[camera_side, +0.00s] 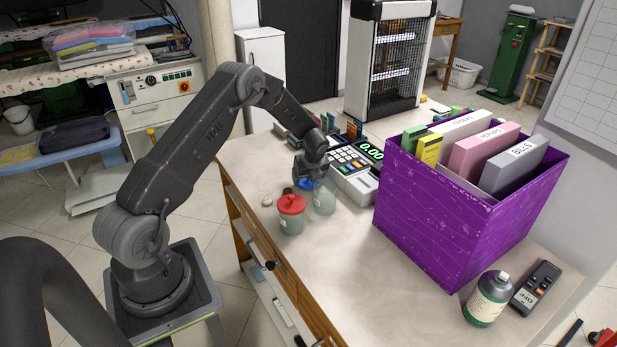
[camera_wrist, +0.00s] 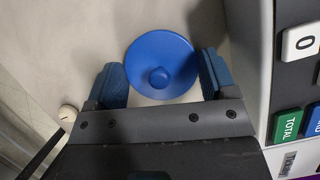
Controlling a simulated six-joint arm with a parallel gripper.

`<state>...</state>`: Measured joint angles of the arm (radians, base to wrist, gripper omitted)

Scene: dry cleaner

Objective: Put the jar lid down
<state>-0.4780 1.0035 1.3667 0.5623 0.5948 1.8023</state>
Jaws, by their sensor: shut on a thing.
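The blue jar lid (camera_wrist: 150,52) is round with a small knob on top, and it lies between my two fingers in the wrist view. My gripper (camera_wrist: 162,80) is shut on it, pointing down. In the side view my gripper (camera_side: 309,175) is low over the counter, with the blue lid (camera_side: 305,184) just under it, partly hidden. I cannot tell whether the lid touches the counter. An open clear jar (camera_side: 325,199) stands right beside my gripper. A second jar with a red lid (camera_side: 291,207) stands in front.
The cash register (camera_side: 350,172) is close on the right of my gripper; its keys (camera_wrist: 289,122) edge the wrist view. A purple file box (camera_side: 430,220) stands further right. A small pale round thing (camera_side: 267,202) is near the counter's left edge.

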